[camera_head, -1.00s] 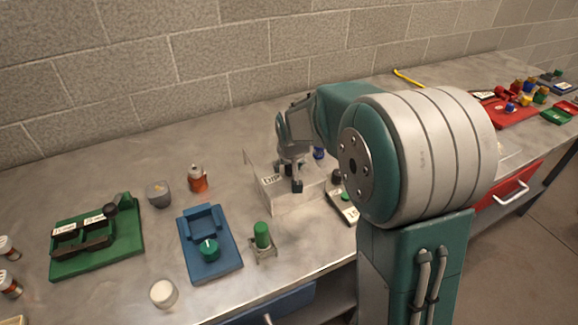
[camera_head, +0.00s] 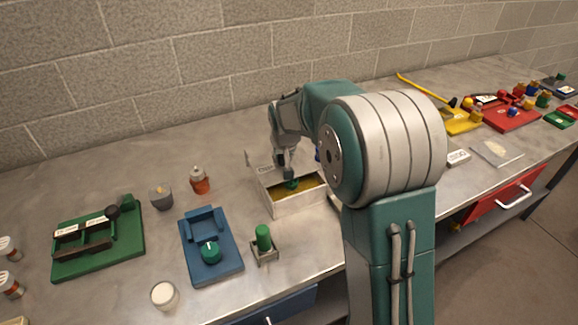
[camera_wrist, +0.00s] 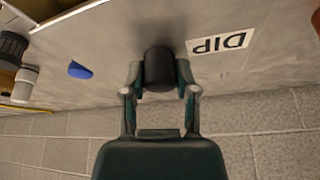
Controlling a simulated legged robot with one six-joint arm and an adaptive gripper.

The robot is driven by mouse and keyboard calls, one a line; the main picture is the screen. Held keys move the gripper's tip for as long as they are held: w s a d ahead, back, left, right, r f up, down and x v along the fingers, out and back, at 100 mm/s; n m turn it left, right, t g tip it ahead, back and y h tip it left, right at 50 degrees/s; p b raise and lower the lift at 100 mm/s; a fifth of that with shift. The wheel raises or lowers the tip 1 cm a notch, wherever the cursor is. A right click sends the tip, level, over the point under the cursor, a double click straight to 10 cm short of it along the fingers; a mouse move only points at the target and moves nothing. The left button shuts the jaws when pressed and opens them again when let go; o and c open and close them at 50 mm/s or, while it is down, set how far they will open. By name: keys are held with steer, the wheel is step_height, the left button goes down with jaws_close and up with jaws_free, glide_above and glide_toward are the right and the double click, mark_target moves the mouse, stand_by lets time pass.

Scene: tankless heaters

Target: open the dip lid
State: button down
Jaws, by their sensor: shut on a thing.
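The dip box (camera_head: 290,206) is a pale open-topped box in the middle of the bench in the head view, with a brownish-yellow inside showing. In the wrist view, my gripper (camera_wrist: 159,72) is shut on a dark cylindrical knob (camera_wrist: 159,68). The knob stands on the lid (camera_wrist: 215,72), which bears a white DIP label (camera_wrist: 220,42). In the head view my gripper (camera_head: 288,172) is over the back part of the box; the lid is hard to make out there. A small green thing (camera_head: 292,184) shows inside the box.
A blue holder (camera_head: 211,250) and a green-capped stand (camera_head: 263,240) are close at the box's front left. An orange bottle (camera_head: 200,181) and a grey cup (camera_head: 160,197) stand left. A block wall (camera_head: 200,70) is behind. My arm hides the bench right of the box.

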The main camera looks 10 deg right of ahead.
steer(key=w, duration=0.2)
steer(key=w+a, duration=0.1)
steer(key=w, duration=0.2)
steer(key=shift+w+a+f, duration=0.1)
steer(key=shift+w+f, duration=0.05)
steer(key=shift+w, duration=0.1)
steer(key=shift+c, duration=1.9)
jaws_free()
steer(key=v, duration=1.2)
steer(key=shift+w, duration=0.15)
